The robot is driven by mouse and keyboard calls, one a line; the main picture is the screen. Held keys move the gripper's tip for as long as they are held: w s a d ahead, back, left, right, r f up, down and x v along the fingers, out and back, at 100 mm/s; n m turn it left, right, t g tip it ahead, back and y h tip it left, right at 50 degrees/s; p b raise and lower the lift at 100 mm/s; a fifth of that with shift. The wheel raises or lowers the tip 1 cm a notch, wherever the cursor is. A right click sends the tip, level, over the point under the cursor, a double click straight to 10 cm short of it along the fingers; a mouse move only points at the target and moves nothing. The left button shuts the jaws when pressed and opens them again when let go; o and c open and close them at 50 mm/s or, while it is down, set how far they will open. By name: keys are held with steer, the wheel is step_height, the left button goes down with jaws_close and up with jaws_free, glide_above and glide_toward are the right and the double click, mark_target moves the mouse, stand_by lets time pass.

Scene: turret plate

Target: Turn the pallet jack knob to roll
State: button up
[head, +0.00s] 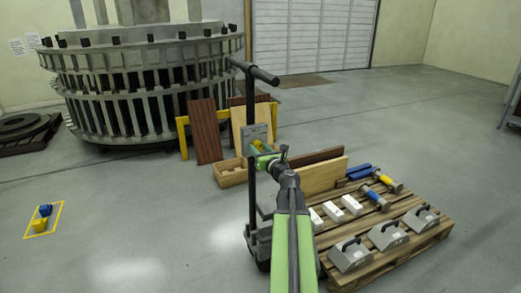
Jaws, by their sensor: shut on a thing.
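The pallet jack (251,190) stands upright in the middle of the head view, with a black column and a T-shaped handle on top. A small grey panel (254,131) sits partway up the column. A yellow knob (260,146) shows at the panel's lower part. My arm reaches up from the bottom, and my gripper (264,158) is at the panel, shut on the knob. The jaws and wrist hide part of the knob, so I cannot read its setting or any labels.
A wooden pallet (425,240) with grey handled blocks, white blocks and blue-yellow tools lies close on the right. A wooden crate (231,175) and leaning boards stand behind the jack. A large turret ring (150,95) fills the back left. Floor at left is mostly clear.

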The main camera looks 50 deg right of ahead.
steer(key=shift+s+d, duration=0.15)
steer(key=shift+d, duration=0.2)
steer(key=shift+c, duration=0.8)
steer(key=shift+a, duration=0.25)
steer(key=shift+n, duration=0.3)
steer(key=n, duration=0.4)
steer(key=shift+n, duration=2.5)
steer(key=o, duration=1.4)
steer(key=shift+c, duration=0.2)
